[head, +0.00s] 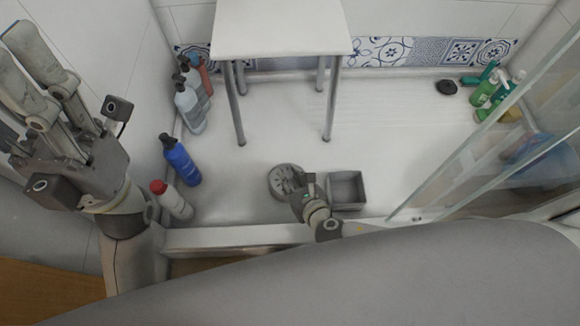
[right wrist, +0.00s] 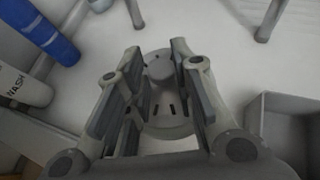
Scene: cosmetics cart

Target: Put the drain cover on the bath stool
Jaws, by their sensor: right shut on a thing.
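The drain cover (head: 283,180) is a round grey disc with slots, low over the white shower floor in the head view. In the right wrist view the drain cover (right wrist: 168,125) shows between the fingers. My right gripper (head: 299,190) is shut on it, and its fingers (right wrist: 157,85) are on both sides. I cannot tell whether the cover touches the floor. The bath stool (head: 281,27) has a white square top and grey legs, and stands behind the cover at the back. My left gripper (head: 22,62) is raised at the far left, away from both; its opening is unclear.
A grey square box (head: 346,189) stands just right of the cover. A blue bottle (head: 180,160), a red-capped white bottle (head: 171,199) and other bottles line the left wall. Green bottles (head: 488,90) are at the back right. Glass panels (head: 470,150) bound the right.

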